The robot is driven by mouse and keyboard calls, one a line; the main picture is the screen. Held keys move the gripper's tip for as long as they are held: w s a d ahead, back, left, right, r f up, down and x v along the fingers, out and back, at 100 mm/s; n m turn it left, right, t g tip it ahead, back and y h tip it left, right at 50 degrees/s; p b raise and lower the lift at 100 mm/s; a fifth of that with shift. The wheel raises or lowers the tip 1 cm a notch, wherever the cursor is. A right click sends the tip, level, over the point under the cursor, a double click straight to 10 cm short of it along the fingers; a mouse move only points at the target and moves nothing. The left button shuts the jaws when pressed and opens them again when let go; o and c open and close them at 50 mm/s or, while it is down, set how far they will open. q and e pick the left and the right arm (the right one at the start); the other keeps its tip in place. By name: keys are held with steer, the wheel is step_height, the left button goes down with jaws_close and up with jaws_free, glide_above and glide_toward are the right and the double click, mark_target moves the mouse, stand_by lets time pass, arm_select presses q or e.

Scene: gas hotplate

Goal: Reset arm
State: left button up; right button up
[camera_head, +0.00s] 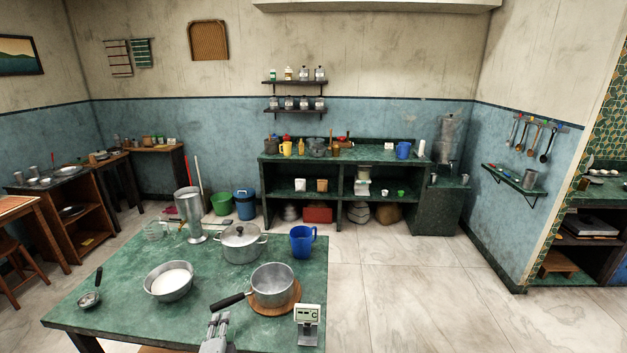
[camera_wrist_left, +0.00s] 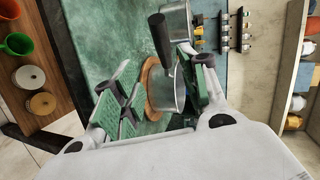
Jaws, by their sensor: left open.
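My left gripper (camera_head: 219,320) is at the near edge of the green table (camera_head: 120,262), close to the saucepan's handle. In the left wrist view its two green-padded fingers (camera_wrist_left: 160,98) are spread apart with nothing held between them. The saucepan (camera_head: 273,281) sits on a round wooden board (camera_head: 290,307), its black handle pointing left toward the gripper. The saucepan (camera_wrist_left: 178,92) and board (camera_wrist_left: 150,68) show beyond the fingers in the wrist view. My right gripper is not in view.
On the table stand a pan with white contents (camera_head: 168,284), a lidded pot (camera_head: 240,246), a blue mug (camera_head: 302,243), a tall metal vessel (camera_head: 190,212), a small ladle (camera_head: 89,299) and a scale (camera_head: 307,325). The floor to the right (camera_head: 430,305) is clear.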

arm_select(q)
steer(key=s+d+f+n+g+h, duration=0.1)
steer(key=s+d+n+g+h, duration=0.15)
steer(key=s+n+g, duration=0.6)
steer(key=s+d+f+n+g+h, duration=0.1)
steer(key=s+d+n+g, duration=0.2)
steer(key=s, duration=1)
steer(key=s+f+n, duration=0.1)
steer(key=s+f, duration=0.2)
steer(key=f, duration=3)
steer(key=s+a+f+g, duration=0.1)
steer(key=s+a+f, duration=0.1)
steer(key=s+f, duration=0.8)
steer(key=s+a+f+g, duration=0.1)
steer(key=s+a+f, duration=0.1)
steer(key=s+f, duration=0.7)
steer(key=s, duration=0.3)
steer(key=shift+s+a+f, duration=0.15)
steer(key=shift+a+f, duration=0.1)
steer(key=shift+f, duration=0.15)
steer(key=shift+y, duration=0.25)
